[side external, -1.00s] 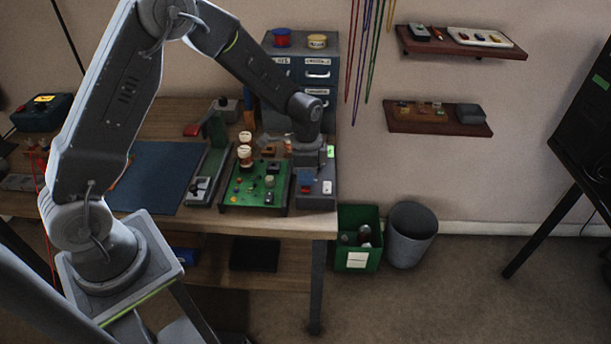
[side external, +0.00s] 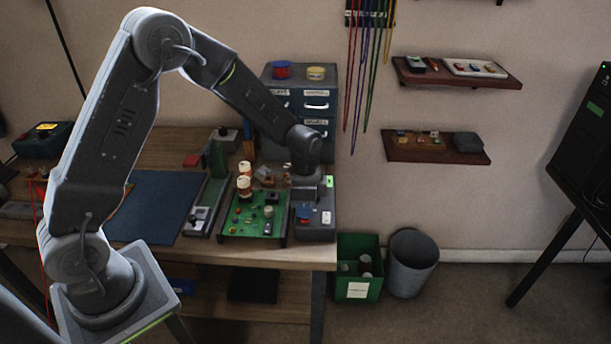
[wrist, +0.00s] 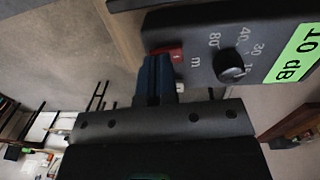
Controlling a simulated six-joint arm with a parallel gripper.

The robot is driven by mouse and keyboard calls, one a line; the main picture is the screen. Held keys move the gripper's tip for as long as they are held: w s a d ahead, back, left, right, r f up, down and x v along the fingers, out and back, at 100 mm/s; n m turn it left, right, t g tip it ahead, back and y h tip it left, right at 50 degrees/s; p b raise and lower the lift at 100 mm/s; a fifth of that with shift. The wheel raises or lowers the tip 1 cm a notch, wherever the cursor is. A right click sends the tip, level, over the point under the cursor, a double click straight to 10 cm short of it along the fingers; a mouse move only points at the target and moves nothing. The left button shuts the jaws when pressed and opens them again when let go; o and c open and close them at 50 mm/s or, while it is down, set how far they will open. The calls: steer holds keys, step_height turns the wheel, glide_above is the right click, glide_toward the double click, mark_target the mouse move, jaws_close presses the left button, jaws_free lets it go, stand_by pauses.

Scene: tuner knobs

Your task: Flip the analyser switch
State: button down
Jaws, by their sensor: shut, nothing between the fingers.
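The analyser is a dark grey box (side external: 318,226) at the bench's right end. In the wrist view, the analyser (wrist: 205,45) shows a black knob (wrist: 229,66), printed numbers and a green "10 dB" label (wrist: 295,55). A red switch (wrist: 172,50) sits at its edge; part of it is hidden behind my fingers. My gripper (wrist: 157,66) is shut and empty, its blue fingertips right at the red switch. I cannot tell whether they touch it. In the side view, my gripper (side external: 304,208) points down over the analyser.
A green circuit board (side external: 253,221) with upright parts stands directly left of the analyser. A drawer cabinet (side external: 315,100) is behind. The bench ends just right of the analyser, with a green bin (side external: 358,290) and a grey bin (side external: 412,265) on the floor. A blue mat (side external: 155,205) lies left.

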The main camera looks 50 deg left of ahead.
step_height(320, 180, up, 13)
steer(key=w+a, duration=0.1)
steer(key=s+r+n+t, duration=0.3)
steer(key=s+r+n, duration=0.1)
steer(key=s+r, duration=0.55)
steer(key=s+d+n+t, duration=0.1)
steer(key=s+n+t, duration=0.2)
steer(key=s, duration=1)
steer(key=shift+r+n+y, duration=0.25)
steer(key=shift+n+y, duration=0.05)
steer(key=shift+n, duration=0.7)
